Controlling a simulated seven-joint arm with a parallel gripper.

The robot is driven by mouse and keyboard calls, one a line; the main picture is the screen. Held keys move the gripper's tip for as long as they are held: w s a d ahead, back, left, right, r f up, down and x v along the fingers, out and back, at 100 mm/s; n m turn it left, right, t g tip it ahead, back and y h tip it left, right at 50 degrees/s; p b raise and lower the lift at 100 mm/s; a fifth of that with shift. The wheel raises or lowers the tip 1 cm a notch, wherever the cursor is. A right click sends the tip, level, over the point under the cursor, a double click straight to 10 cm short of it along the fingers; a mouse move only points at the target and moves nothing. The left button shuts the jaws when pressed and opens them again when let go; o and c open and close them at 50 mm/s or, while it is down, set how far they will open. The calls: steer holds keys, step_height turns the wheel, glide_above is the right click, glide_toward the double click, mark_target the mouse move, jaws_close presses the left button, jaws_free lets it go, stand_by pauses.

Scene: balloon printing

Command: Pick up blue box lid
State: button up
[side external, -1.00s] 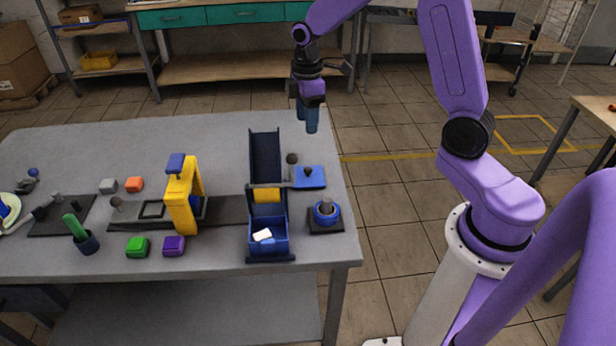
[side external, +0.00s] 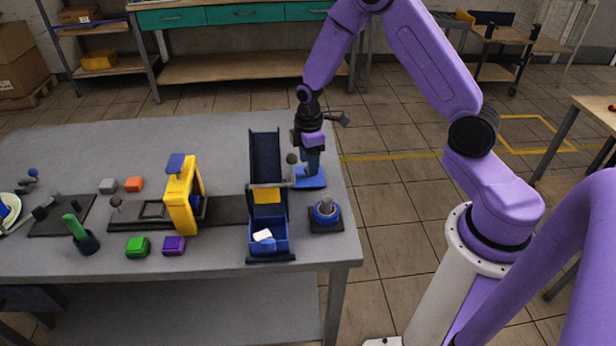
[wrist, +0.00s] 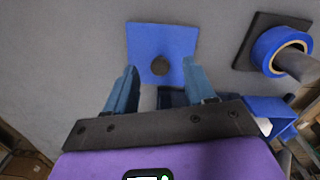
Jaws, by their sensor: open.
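The blue box lid (side external: 310,181) is a flat blue square lying on the grey table near its right edge. In the wrist view the lid (wrist: 150,40) shows a round dark knob (wrist: 159,66) on it. My gripper (side external: 311,172) is directly above the lid, fingers pointing down. In the wrist view my gripper (wrist: 158,80) is open, with one blue finger on each side of the knob. I cannot tell the exact height of the fingertips over the lid. The open blue box (side external: 268,238) stands at the front left of the lid, with a white item in it.
A blue tape roll on a dark stand (side external: 325,213) is just in front of the lid. A tall dark blue chute (side external: 265,155) stands to its left, with a dark ball-topped lever (side external: 291,160) close by. A yellow press (side external: 183,200) is farther left.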

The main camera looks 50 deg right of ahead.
steer(key=shift+f, duration=1.3)
jaws_close()
steer(key=shift+r, duration=0.15)
